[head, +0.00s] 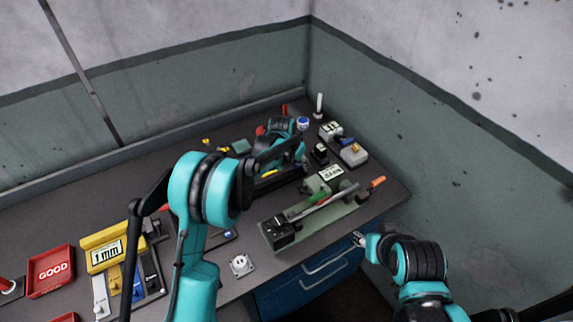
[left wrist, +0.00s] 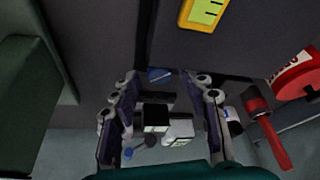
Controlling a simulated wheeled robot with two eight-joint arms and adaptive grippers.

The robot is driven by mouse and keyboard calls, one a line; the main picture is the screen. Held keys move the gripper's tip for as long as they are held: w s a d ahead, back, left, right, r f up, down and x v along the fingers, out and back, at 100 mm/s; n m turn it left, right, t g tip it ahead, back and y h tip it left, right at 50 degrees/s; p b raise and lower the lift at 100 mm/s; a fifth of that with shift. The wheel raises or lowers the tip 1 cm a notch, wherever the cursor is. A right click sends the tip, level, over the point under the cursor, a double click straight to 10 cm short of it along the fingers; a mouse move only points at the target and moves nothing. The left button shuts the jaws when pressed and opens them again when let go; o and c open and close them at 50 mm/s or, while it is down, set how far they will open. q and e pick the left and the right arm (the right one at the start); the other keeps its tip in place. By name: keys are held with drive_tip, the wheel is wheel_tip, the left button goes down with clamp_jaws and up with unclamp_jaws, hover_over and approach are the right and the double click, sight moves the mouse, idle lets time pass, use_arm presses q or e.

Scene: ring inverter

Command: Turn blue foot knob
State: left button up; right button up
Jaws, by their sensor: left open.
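Two small blue parts show in the left wrist view: a round blue knob (left wrist: 128,153) low beside the left finger, and a flat blue piece (left wrist: 160,74) beyond the fingertips. I cannot tell which one is the foot knob. My left gripper (left wrist: 166,118) is open, its fingers either side of a black and pale grey block (left wrist: 156,118); contact is unclear. In the head view the left wrist is over the back of the bench, and its fingers are hidden. My right gripper (head: 362,240) is by the bench's front edge, small and partly hidden.
A green fixture (head: 270,233) with a long rod lies in front of the left wrist. Small boxes (head: 353,155) stand near the right wall. In the left wrist view a red-handled tool (left wrist: 264,125) lies right of the fingers. Red GOOD tray (head: 50,271) is at left.

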use_arm(q)
drive_tip(key=shift+w+a+m+g+h, duration=0.15)
drive_tip(key=shift+m+g+h, duration=0.15)
drive_tip(key=shift+m, duration=0.9)
drive_tip(key=m, duration=0.2)
drive_tip(key=m+g+h+p, duration=0.1)
drive_tip(key=m, duration=0.2)
drive_tip(key=shift+g, duration=0.3)
drive_tip(key=p+v, duration=0.2)
drive_tip(key=v, duration=0.6)
drive_tip(key=shift+s+a+r, duration=0.15)
drive_tip(key=shift+s+r, duration=0.05)
drive_tip(key=shift+r, duration=0.1)
drive_tip(key=s+a+r+n+t+y+b, duration=0.1)
drive_tip(key=s+a+r+n, duration=0.3)
drive_tip(key=s, duration=0.6)
drive_tip(key=s+a+r+n+t+y+b, duration=0.1)
drive_tip(key=s+a+r+n, duration=0.3)
drive_tip(key=s, duration=0.7)
drive_tip(key=shift+s+a+r+t+b, duration=0.2)
drive_tip(key=shift+a+r+t+b, duration=0.3)
drive_tip(key=shift+a+r+t, duration=0.65)
use_arm(e)
drive_tip(key=shift+s+a, duration=0.2)
drive_tip(key=shift+s, duration=0.25)
use_arm(q)
drive_tip(key=shift+w+d+r+g, duration=0.15)
drive_tip(key=shift+d+r+g, duration=0.1)
drive_tip(key=shift+g, duration=0.2)
